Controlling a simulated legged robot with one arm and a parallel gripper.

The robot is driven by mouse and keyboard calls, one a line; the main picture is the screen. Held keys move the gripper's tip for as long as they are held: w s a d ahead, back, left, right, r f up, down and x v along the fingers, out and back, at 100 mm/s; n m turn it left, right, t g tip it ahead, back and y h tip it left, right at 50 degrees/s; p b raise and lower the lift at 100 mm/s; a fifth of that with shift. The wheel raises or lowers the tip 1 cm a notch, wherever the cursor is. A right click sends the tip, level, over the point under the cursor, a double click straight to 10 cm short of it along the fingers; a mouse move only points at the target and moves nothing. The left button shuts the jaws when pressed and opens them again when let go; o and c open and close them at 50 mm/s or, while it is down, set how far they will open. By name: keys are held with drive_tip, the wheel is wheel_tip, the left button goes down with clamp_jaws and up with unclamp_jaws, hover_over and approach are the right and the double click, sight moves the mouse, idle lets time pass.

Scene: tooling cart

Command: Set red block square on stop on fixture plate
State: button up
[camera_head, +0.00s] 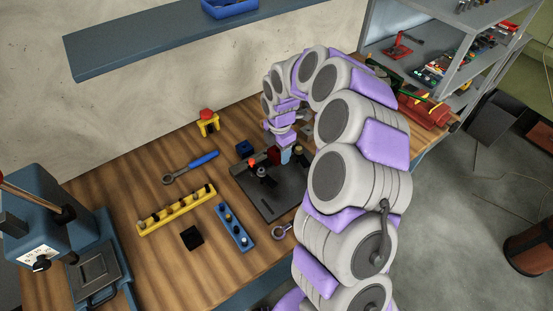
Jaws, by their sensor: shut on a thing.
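The dark fixture plate (282,198) lies on the wooden bench, below and around my gripper. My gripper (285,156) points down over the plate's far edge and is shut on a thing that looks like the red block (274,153). Only a small dark red side of the block shows beside the fingers; my arm and fingers hide the rest. A small bright red tip (252,162) and a dark clamp-like part (262,172) stand on the plate left of the gripper. I cannot tell the stop apart, nor whether the block touches the plate.
A blue block (244,148) sits behind the plate. A blue-handled wrench (203,160), a yellow rack (176,210), a black block (191,237) and a blue rack (234,228) lie to the left. A blue press (60,215) stands far left. Shelves (450,50) stand at right.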

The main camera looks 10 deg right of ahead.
sight(277, 158)
drive_tip(key=shift+w+a+r, duration=0.1)
drive_tip(key=shift+w+a, duration=0.1)
drive_tip(key=shift+w, duration=0.15)
drive_tip(key=shift+d+f, duration=0.25)
drive_tip(key=shift+d, duration=0.25)
drive_tip(key=shift+d+f+b, duration=0.2)
drive_tip(key=shift+f+b, duration=0.05)
drive_tip(key=shift+b, duration=0.15)
drive_tip(key=shift+f, duration=0.35)
drive_tip(key=shift+a+f+b, duration=0.4)
drive_tip(key=shift+f+b, duration=0.15)
drive_tip(key=shift+f, duration=0.2)
drive_tip(key=shift+a+f+b, duration=0.4)
drive_tip(key=shift+f+b, duration=0.15)
drive_tip(key=shift+f, duration=0.15)
drive_tip(key=shift+d, duration=0.7)
drive_tip(key=shift+a, duration=0.15)
drive_tip(key=shift+s+a+p, duration=0.1)
drive_tip(key=shift+a+p, duration=0.3)
drive_tip(key=shift+a, duration=0.2)
drive_tip(key=shift+d, duration=0.1)
